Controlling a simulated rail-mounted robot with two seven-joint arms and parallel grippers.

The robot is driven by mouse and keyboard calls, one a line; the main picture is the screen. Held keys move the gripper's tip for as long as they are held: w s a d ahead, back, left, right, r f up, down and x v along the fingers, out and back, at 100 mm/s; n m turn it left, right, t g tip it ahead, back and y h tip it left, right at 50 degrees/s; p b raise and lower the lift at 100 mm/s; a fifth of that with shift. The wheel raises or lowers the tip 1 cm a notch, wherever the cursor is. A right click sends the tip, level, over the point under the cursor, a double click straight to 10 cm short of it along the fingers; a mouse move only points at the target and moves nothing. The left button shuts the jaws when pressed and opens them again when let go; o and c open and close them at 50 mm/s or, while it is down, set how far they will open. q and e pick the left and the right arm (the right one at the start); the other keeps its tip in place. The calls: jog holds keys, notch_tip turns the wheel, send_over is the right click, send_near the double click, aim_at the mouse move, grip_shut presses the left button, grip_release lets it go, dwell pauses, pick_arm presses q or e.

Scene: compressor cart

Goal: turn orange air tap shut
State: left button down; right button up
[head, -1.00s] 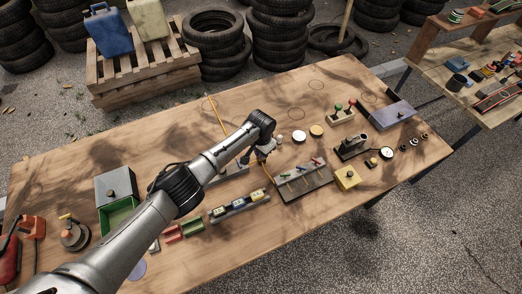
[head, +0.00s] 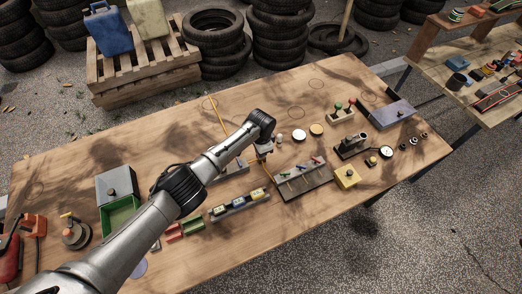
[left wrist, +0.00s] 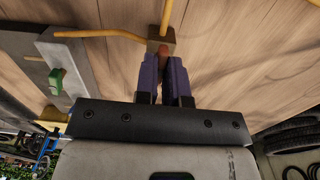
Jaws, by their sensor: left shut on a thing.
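The orange air tap (left wrist: 163,51) shows in the left wrist view as a small orange handle on a brass-coloured block (left wrist: 154,46), with yellow hose (left wrist: 100,33) running off it to the left and upward. My left gripper (left wrist: 164,62) has its two purple fingers on either side of the orange handle and is shut on it. In the head view my left gripper (head: 264,152) is low over the middle of the table, and the tap is hidden behind it and the wrist. My right gripper is in neither view.
A grey board with coloured levers (head: 304,183) stands close to the right of my gripper; its green lever (left wrist: 56,80) shows in the left wrist view. A rack with yellow-labelled parts (head: 238,205) lies nearer. The wooden table (head: 150,150) is clear at back left.

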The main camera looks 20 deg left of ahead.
pick_arm(q)
jog(key=c, duration=1.2)
grip_release()
jog(key=shift+r+p, duration=1.35)
jog(key=shift+r, duration=5.6)
